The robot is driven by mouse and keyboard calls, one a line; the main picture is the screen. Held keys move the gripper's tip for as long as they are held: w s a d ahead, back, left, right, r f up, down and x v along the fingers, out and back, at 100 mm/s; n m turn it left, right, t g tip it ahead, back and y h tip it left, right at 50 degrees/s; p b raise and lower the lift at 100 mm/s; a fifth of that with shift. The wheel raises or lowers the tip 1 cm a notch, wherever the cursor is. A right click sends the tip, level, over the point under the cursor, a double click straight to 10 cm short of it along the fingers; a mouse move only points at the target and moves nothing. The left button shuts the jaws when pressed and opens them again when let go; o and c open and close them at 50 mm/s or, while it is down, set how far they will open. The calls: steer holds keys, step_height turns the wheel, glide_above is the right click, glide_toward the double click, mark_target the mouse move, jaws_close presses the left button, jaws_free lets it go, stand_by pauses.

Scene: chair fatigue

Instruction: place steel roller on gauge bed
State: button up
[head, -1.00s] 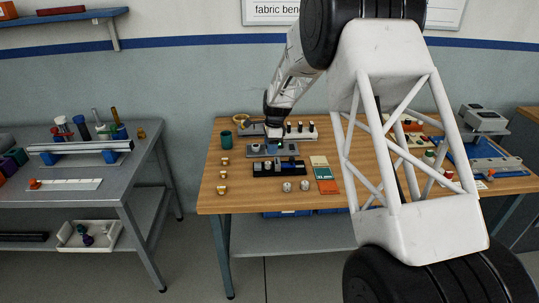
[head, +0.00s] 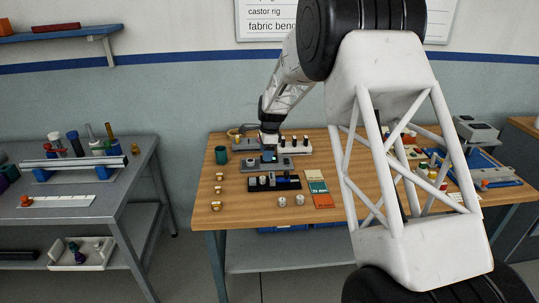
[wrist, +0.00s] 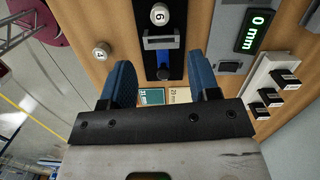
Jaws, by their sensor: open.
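My gripper (wrist: 163,78) is open, with its two blue fingers apart and no roller visible between them. In the head view my gripper (head: 268,146) is above the grey gauge (head: 266,164) at the back left of the wooden table. A black rack (head: 262,188) in front of the gauge holds steel rollers. In the wrist view a steel roller marked 6 (wrist: 160,15) stands in a black holder, and another numbered roller (wrist: 101,50) stands on the wood. A display (wrist: 258,30) reads 0 mm. I cannot tell whether a roller lies on the gauge bed.
Several brass pieces (head: 217,190) and a green cup (head: 221,155) are at the left. Coloured cards (head: 317,187) lie to the right. A white block with black-topped pieces (head: 295,146) stands behind.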

steer(key=s+d+r+n+t, duration=0.1)
steer(key=s+d+r+n, duration=0.2)
steer(key=s+r, duration=0.5)
steer(key=s+d+r+n, duration=0.2)
steer(key=s+r, duration=0.3)
steer(key=s, duration=0.6)
steer(key=s+d+r+n+t, duration=0.1)
steer(key=s+d+r+n, duration=0.2)
steer(key=s+r, duration=0.5)
steer(key=s+d+f+n, duration=0.1)
steer(key=s+n, duration=0.3)
steer(key=s, duration=1.2)
steer(key=s+d+f+n+h, duration=0.1)
steer(key=s+n, duration=0.3)
steer(key=s, duration=1.1)
steer(key=shift+s+d+f+t+h, duration=0.3)
steer(key=shift+s+d+f+t, duration=0.1)
steer(key=shift+d+f, duration=0.4)
